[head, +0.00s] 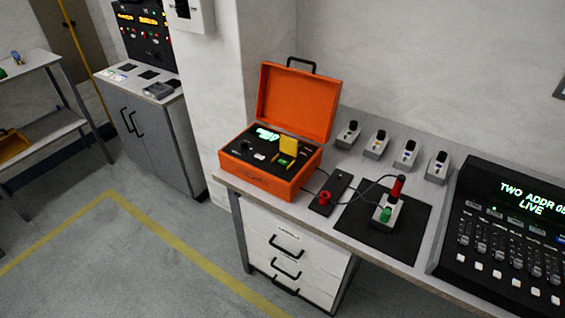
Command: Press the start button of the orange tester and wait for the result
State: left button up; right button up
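The orange tester (255,176) is an open case on the left end of the workbench, its lid (296,104) raised at the back. Its black panel holds a lit green display (268,133), too small to read, an upright yellow flap (289,146) and a small green part (283,161) in front of the flap. I cannot tell which control is the start button. A grey unit (387,209) with a red plug (397,187) on top and a green part at its front stands on a black mat (415,238). Dark leads run from the tester. Neither gripper is in view.
A black strip with a red plug (324,198) lies between tester and mat. Several small grey units (377,145) stand along the wall. A black fader console (510,235), reading "TWO ADDR" and "LIVE", fills the bench's right end. Floor (130,270) left of the bench is clear.

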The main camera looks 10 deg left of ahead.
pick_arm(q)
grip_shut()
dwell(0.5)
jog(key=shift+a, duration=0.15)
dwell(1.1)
